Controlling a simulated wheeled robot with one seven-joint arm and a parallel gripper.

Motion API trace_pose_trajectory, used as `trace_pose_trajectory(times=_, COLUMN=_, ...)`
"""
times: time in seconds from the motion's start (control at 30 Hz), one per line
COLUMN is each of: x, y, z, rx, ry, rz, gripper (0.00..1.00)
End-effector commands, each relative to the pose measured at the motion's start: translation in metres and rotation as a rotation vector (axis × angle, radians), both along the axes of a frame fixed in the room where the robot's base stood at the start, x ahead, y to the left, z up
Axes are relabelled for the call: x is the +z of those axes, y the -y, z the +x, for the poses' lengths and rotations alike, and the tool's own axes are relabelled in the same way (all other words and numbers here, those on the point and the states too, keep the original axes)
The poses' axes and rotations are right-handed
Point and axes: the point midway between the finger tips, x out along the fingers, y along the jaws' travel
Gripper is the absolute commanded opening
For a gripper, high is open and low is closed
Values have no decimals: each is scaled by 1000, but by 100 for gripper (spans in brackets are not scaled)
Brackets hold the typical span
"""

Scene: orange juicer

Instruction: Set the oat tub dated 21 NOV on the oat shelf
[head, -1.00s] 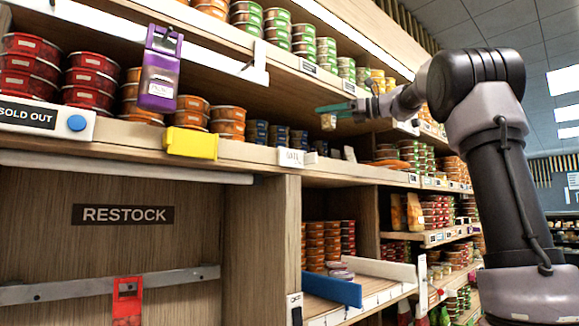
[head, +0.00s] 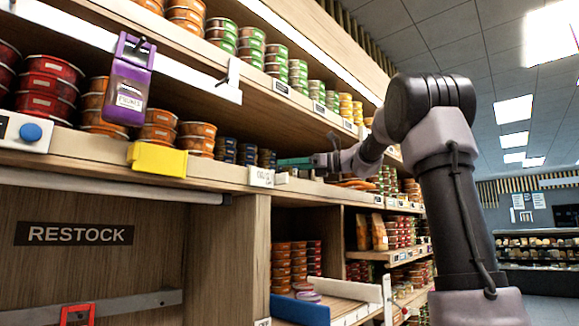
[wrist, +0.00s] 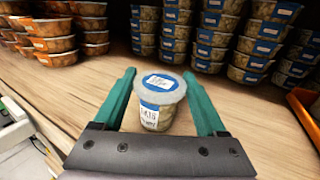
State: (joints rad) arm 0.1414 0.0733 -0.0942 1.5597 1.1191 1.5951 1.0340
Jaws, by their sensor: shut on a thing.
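My gripper (wrist: 160,106) is shut on a clear tub with a blue-rimmed lid (wrist: 158,112), seen in the wrist view. The tub stands upright between the green fingers, with white labels on lid and side; the date is too small to read. It is over the bare wooden shelf (wrist: 100,93); I cannot tell if it touches. Stacks of blue-banded tubs (wrist: 210,45) stand just behind it. In the head view, my gripper (head: 290,162) is at the front of the middle shelf, beside a small white shelf label (head: 261,177) with blurred text.
Orange tubs (wrist: 62,45) stand left of the blue ones, and an orange edge (wrist: 303,112) shows at right. A RESTOCK panel (head: 75,233) is below.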

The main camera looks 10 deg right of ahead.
Motion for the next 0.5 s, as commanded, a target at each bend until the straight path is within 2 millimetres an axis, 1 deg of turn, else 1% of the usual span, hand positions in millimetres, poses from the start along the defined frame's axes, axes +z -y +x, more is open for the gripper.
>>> trace_pose_trajectory(times=0.17, x=1, y=0, z=0, rx=0, ry=1, rz=0, gripper=18)
trace_pose_trajectory(times=0.3, x=-3, y=0, z=0, rx=0, ry=0, rz=0, gripper=18)
trace_pose_trajectory(times=0.33, x=-3, y=0, z=0, rx=0, ry=1, rz=0, gripper=82)
trace_pose_trajectory(times=0.37, x=-3, y=0, z=0, rx=0, ry=1, rz=0, gripper=93)
trace_pose_trajectory(times=0.4, x=-3, y=0, z=0, rx=0, ry=1, rz=0, gripper=100)
trace_pose_trajectory(times=0.5, x=-3, y=0, z=0, rx=0, ry=1, rz=0, gripper=100)
